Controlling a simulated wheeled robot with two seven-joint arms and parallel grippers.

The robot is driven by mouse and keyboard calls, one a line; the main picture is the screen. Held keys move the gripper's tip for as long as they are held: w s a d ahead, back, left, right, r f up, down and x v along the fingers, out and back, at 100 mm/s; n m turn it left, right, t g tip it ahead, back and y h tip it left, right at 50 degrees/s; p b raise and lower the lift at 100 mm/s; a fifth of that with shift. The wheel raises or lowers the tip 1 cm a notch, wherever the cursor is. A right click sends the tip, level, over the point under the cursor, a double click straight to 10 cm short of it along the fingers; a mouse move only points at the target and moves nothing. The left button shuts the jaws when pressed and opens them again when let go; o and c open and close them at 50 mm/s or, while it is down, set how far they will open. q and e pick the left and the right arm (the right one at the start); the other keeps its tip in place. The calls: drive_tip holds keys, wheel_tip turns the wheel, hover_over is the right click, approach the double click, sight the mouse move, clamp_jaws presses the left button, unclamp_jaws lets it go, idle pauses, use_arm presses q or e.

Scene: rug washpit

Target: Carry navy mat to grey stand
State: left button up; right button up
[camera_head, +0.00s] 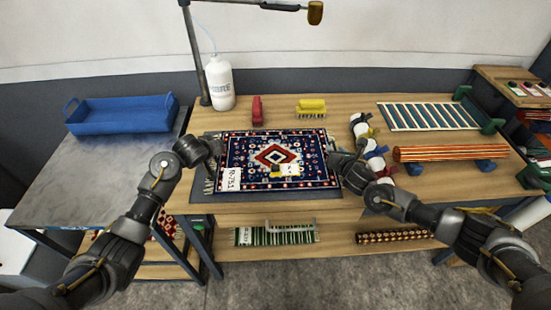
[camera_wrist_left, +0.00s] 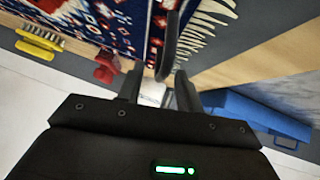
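The navy mat (camera_head: 312,175), a patterned rug with a red and white centre, pale fringe and a white tag, lies flat on a dark grey board on the wooden bench. It also shows in the left wrist view (camera_wrist_left: 120,25). The grey stand seems to be the grey-topped table (camera_head: 120,165) at the left. My left gripper (camera_head: 213,156) is at the mat's left edge; the wrist view shows its fingers (camera_wrist_left: 158,88) apart, with a gap between them. My right gripper (camera_head: 335,158) is at the mat's right edge; its fingers are too small to read.
A blue tray (camera_head: 120,115) stands at the back of the grey table. A white bottle (camera_head: 220,83), a red block (camera_head: 257,109) and a yellow brush (camera_head: 311,107) stand behind the mat. A rolled orange rug (camera_head: 450,153) and a striped rack (camera_head: 428,116) lie to the right.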

use_arm(q)
drive_tip(key=shift+w+f, duration=0.5)
drive_tip(key=shift+w, duration=0.05)
use_arm(e)
drive_tip(key=shift+w+a+f, duration=0.1)
drive_tip(key=shift+w+f, duration=0.15)
drive_tip(key=shift+w, duration=0.4)
use_arm(q)
clamp_jaws()
use_arm(e)
clamp_jaws()
